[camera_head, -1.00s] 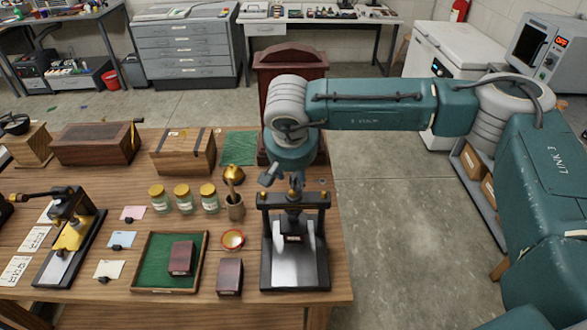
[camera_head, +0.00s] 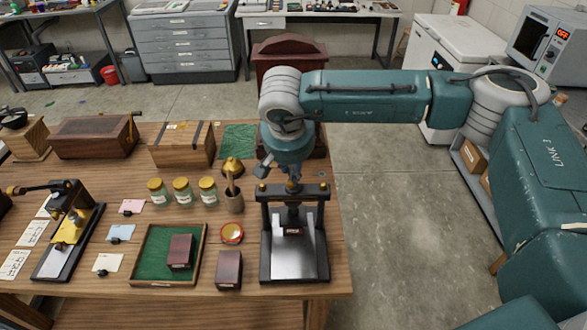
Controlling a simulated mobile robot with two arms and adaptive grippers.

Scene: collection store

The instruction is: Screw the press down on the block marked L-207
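The press (camera_head: 265,245) is a black frame with two brass-topped posts and a pale metal bed, standing at the right front of the wooden table. A dark head with a small label sits between its posts. I cannot tell whether a block lies under it. My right gripper (camera_head: 281,180) points down at the top of the press, over its screw. Its grip on the screw handle is too small to tell. One dark red block (camera_head: 180,251) lies in a green-lined tray (camera_head: 134,265). Another block (camera_head: 228,270) stands on the table left of the press. Their labels are unreadable. My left gripper is not in view.
Several gold-lidded jars (camera_head: 182,192), a mortar-like cup (camera_head: 234,202) and a small red-rimmed bowl (camera_head: 231,233) stand left of the press. A second, brass-and-black press (camera_head: 67,235) is at the left. Wooden boxes (camera_head: 182,147) line the back. Floor right of the table is clear.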

